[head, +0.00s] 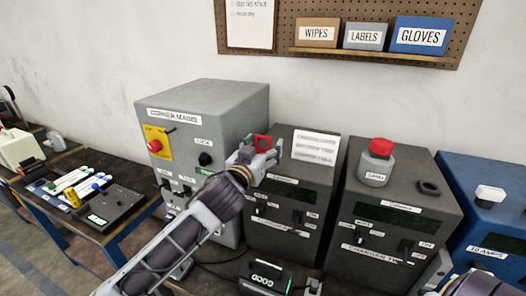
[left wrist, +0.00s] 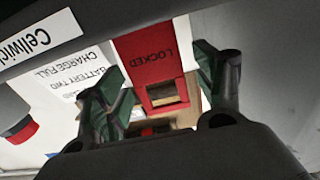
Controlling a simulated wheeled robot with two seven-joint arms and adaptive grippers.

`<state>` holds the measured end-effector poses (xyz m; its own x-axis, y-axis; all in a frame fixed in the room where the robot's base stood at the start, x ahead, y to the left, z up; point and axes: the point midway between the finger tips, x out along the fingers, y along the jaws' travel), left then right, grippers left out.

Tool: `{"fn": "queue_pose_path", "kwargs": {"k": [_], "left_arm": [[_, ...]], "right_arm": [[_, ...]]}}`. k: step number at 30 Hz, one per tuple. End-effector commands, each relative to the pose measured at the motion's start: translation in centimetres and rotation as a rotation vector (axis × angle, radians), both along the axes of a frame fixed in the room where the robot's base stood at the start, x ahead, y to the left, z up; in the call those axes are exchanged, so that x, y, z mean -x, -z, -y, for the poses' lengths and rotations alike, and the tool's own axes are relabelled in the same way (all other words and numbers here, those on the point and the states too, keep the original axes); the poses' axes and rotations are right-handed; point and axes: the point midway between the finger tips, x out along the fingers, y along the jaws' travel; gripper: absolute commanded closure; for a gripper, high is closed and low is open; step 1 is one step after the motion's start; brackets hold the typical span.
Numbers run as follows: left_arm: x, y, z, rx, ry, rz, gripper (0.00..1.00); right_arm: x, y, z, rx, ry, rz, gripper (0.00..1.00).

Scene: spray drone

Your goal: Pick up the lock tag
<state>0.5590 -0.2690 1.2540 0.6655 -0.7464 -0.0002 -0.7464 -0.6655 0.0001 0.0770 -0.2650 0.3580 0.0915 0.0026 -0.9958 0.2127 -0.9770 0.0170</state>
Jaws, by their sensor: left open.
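The red lock tag (head: 262,142) shows in the head view at the top of the dark charger box, just right of the grey mains cabinet. In the left wrist view the tag (left wrist: 146,52) reads LOCKED and has a rectangular opening. My left gripper (head: 256,153) is open at the tag. In the left wrist view its two fingers (left wrist: 162,88) stand apart on either side of the tag, with a gap to it. The fingers partly hide what lies behind. My right gripper is not in view; part of my right arm shows at the bottom right.
The grey mains cabinet (head: 240,101) stands close on the left. A white note card (head: 315,147) is just right of the tag. A red-capped grey bottle (head: 376,163) stands on the second charger (head: 398,196). A pegboard shelf (head: 372,55) hangs above.

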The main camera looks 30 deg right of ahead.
Motion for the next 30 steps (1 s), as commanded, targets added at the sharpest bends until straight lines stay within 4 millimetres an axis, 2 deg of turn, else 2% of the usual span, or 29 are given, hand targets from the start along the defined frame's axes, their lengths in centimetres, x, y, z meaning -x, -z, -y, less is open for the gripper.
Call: {"fn": "queue_pose_path", "kwargs": {"k": [6, 15, 25, 30], "left_arm": [[0.01, 0.01, -0.01, 0.0, 0.0, 0.0, 0.3], [0.01, 0.01, -0.01, 0.0, 0.0, 0.0, 0.69], [0.01, -0.04, -0.01, 0.0, 0.0, 0.0, 0.7], [0.01, -0.68, 0.01, 0.001, 0.0, 0.002, 0.7]], "right_arm": [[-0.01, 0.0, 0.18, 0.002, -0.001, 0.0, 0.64], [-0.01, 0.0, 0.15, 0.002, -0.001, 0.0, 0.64], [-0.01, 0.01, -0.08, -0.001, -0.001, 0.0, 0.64], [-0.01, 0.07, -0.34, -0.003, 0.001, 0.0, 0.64]]}}
